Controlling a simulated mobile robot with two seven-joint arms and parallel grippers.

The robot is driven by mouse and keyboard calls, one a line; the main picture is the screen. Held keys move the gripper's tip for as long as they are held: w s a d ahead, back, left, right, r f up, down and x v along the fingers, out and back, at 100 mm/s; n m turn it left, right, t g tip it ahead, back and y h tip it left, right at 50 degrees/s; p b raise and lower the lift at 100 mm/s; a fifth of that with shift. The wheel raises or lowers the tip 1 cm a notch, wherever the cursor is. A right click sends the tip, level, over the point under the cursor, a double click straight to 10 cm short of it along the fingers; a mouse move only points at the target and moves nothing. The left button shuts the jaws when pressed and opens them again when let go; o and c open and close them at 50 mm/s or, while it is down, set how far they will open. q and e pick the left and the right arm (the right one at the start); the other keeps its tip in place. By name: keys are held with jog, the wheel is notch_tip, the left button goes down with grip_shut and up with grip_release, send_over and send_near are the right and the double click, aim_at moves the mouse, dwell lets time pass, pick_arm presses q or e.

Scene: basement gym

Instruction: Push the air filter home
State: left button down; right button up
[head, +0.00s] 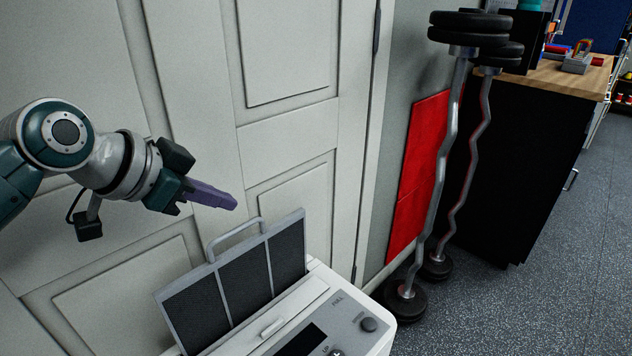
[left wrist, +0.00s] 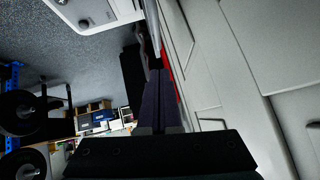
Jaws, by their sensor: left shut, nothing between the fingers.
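The air filter (head: 231,279) is a dark mesh panel in a grey frame with a loop handle (head: 233,233) on top. It stands up out of the top of a white appliance (head: 376,338) at the bottom of the head view, its lower part hidden inside. My left gripper (head: 233,203), with purple fingers, is shut and empty, just above the handle and apart from it. In the left wrist view the shut fingers (left wrist: 161,92) point up the picture, with the white appliance (left wrist: 95,12) at the top. My right gripper is not in view.
A white panelled door (head: 285,60) stands close behind the filter and my left arm. To the right, curl bars with weight plates (head: 467,30) lean by a red panel (head: 420,170). A black cabinet (head: 520,150) with a wooden top stands beyond. Speckled floor at right is clear.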

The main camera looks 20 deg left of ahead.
aim_at(243, 225)
pick_arm(q)
jog(key=shift+w+a+f+b, duration=0.1)
jog(key=shift+w+f+b, duration=0.15)
jog(key=shift+f, duration=0.6)
jog(key=shift+w+a+f+b, duration=0.1)
jog(key=shift+w+f+b, duration=0.15)
jog(key=shift+f, duration=0.55)
jog(key=shift+w+a+f+b, duration=0.15)
jog(key=shift+f+b, duration=0.1)
jog(key=shift+f, duration=0.6)
jog(key=shift+d+f, duration=0.1)
